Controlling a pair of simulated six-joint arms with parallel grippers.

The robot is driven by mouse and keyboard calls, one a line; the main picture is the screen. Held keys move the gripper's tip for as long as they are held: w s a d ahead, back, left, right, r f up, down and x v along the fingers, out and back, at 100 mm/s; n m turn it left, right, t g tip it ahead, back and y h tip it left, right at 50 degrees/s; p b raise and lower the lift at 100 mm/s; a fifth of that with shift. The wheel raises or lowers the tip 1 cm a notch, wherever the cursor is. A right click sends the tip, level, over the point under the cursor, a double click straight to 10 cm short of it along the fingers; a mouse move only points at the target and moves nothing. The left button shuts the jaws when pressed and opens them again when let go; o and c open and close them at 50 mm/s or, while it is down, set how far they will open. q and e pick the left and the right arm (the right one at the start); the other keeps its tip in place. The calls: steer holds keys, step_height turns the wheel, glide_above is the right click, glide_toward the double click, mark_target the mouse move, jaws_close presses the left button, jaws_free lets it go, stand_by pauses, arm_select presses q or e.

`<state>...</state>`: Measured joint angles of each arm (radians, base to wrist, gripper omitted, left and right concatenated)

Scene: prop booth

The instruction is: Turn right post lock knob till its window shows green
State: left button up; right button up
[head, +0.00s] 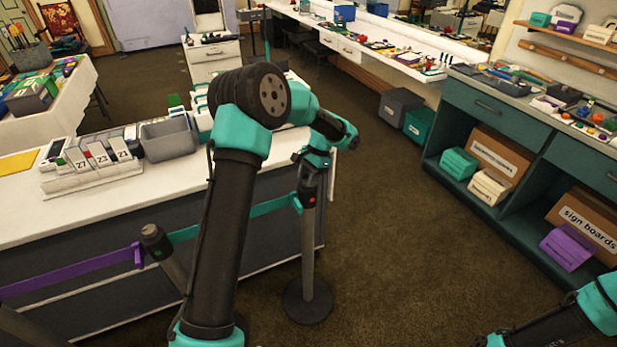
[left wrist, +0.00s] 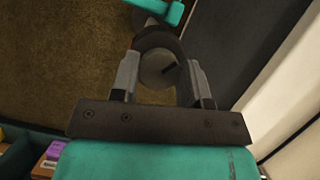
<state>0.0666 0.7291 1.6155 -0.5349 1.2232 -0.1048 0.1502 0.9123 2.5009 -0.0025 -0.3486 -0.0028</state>
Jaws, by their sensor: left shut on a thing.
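The right post (head: 308,245) stands upright on a round dark base in front of the white counter. Its small window (head: 312,200) shows red. My left gripper (head: 312,165) is over the top of this post, and in the head view it hides most of the knob. In the left wrist view the two fingers of my left gripper (left wrist: 165,88) are shut on the round grey lock knob (left wrist: 152,72), one on each side. A dark mark shows on the knob's top. My right arm shows only at the lower right corner of the head view; its gripper is out of view.
A teal belt (head: 240,219) runs left from the right post to the left post (head: 165,255), whose window shows green. A purple belt (head: 70,273) continues left. The white counter (head: 30,215) stands close behind. Brown carpet lies open to the right.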

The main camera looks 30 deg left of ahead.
arm_select(q)
steer(key=n+h, duration=0.2)
steer(key=n, duration=0.3)
steer(key=shift+n, duration=0.3)
stand_by(0.4)
steer(key=o, duration=0.9)
steer(key=shift+r, duration=0.1)
steer(key=v, duration=1.7)
steer(key=shift+w+a, duration=0.15)
steer(key=shift+w, duration=0.15)
